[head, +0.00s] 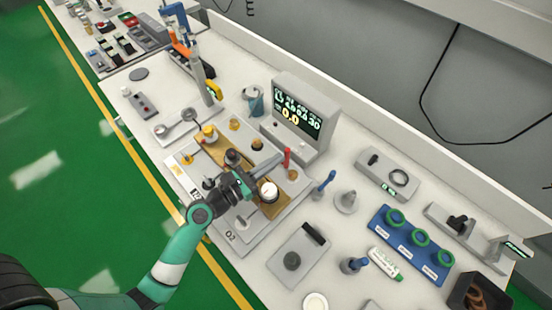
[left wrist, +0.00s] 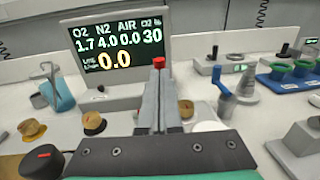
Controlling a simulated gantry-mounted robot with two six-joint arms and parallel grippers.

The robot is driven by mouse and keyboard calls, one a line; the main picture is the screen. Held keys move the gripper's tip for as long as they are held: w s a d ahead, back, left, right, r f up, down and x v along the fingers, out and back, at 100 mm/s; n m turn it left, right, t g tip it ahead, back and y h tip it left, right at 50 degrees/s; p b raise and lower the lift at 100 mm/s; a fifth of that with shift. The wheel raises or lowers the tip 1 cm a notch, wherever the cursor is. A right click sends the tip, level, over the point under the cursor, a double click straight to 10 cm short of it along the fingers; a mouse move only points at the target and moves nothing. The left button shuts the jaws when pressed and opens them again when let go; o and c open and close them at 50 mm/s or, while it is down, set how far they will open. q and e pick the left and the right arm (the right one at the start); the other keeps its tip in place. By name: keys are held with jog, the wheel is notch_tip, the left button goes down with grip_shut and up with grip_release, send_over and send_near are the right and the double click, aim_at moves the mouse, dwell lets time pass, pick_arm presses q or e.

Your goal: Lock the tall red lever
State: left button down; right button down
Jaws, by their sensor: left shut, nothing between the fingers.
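The tall red lever (head: 287,155) stands upright at the back right of the grey panel, in front of the display. In the left wrist view only its red tip (left wrist: 158,62) shows, just above and beyond my fingers, which hide the rest. My left gripper (head: 281,159) is shut and empty, its fingertips beside the lever. I cannot tell whether they touch it. The shut fingers (left wrist: 158,80) also show in the left wrist view, pointing at the display. My right gripper is not in view.
The display (head: 298,112) stands close behind the lever. Brass knobs (head: 257,144) and a white round knob (head: 268,192) are on the panel (head: 243,237). A blue-handled lever (head: 326,183) is to the right. A blue rack (head: 412,246) with green rings lies farther right.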

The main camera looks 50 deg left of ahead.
pick_arm(q)
jog(key=shift+w, duration=0.3)
jog(key=shift+w+d+r+p, duration=0.25)
jog(key=shift+w+p, duration=0.2)
jog(key=shift+p, duration=0.6)
jog(key=shift+w+f, duration=0.15)
jog(key=shift+f, duration=0.1)
jog(key=shift+d, duration=0.1)
